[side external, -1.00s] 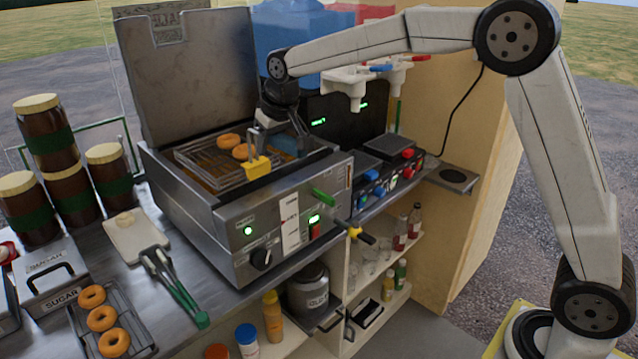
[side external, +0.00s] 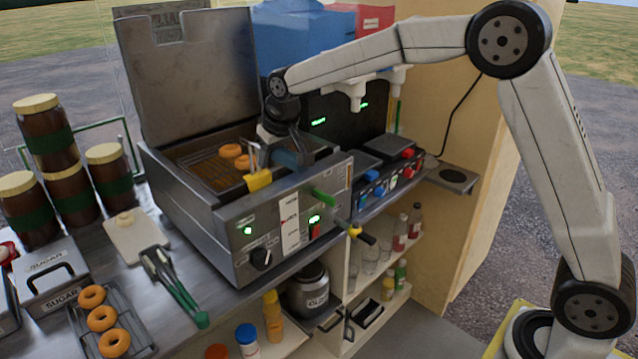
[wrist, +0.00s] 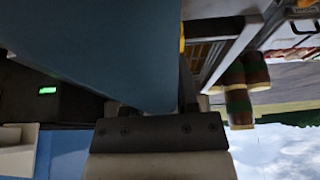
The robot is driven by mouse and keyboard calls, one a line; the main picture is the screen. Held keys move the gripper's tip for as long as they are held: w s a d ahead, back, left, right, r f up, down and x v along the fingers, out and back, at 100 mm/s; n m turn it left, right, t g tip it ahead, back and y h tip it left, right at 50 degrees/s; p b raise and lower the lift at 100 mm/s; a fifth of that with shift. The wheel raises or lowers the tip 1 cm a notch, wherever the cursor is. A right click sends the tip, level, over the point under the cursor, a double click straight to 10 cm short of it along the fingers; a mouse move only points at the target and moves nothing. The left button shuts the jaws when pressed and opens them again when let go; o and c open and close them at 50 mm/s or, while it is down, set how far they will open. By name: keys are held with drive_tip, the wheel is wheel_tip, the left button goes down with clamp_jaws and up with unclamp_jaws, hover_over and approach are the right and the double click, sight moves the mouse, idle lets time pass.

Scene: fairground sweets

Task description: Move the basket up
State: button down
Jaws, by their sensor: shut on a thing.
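The wire basket (side external: 206,170) sits low inside the steel fryer (side external: 245,215), with two doughnuts (side external: 241,160) in view on it. A yellow grip (side external: 258,180) stands at its front end, by the fryer's front rim. My gripper (side external: 283,154) is over the fryer's right front part, shut on a blue handle (side external: 293,160) just right of the yellow grip. The blue handle (wrist: 95,50) fills much of the wrist view between my fingers. How it joins the basket is hidden.
The fryer's lid (side external: 190,75) stands open behind. Stacked jars (side external: 65,180), tongs (side external: 175,285) and a tray of doughnuts (side external: 135,310) are to the left. A blue box (side external: 300,40) is behind my arm.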

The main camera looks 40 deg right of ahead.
drive_tip(key=shift+c, duration=1.4)
unclamp_jaws()
drive_tip(key=shift+f, duration=0.1)
drive_tip(key=shift+v, duration=4.05)
drive_tip(key=shift+w, duration=0.1)
drive_tip(key=s+a+f+n+t+y, duration=0.1)
drive_tip(key=s+a+f+n, duration=0.65)
drive_tip(key=s, duration=0.35)
drive_tip(key=s+d+f+m+g+h, duration=0.1)
drive_tip(key=s+d+f+m+g, duration=0.2)
drive_tip(key=s+d+f+m, duration=0.4)
drive_tip(key=s+d+f, duration=0.4)
drive_tip(key=s+d, duration=0.1)
drive_tip(key=s, duration=0.2)
drive_tip(key=shift+s+f, duration=0.35)
drive_tip(key=shift+s, duration=0.05)
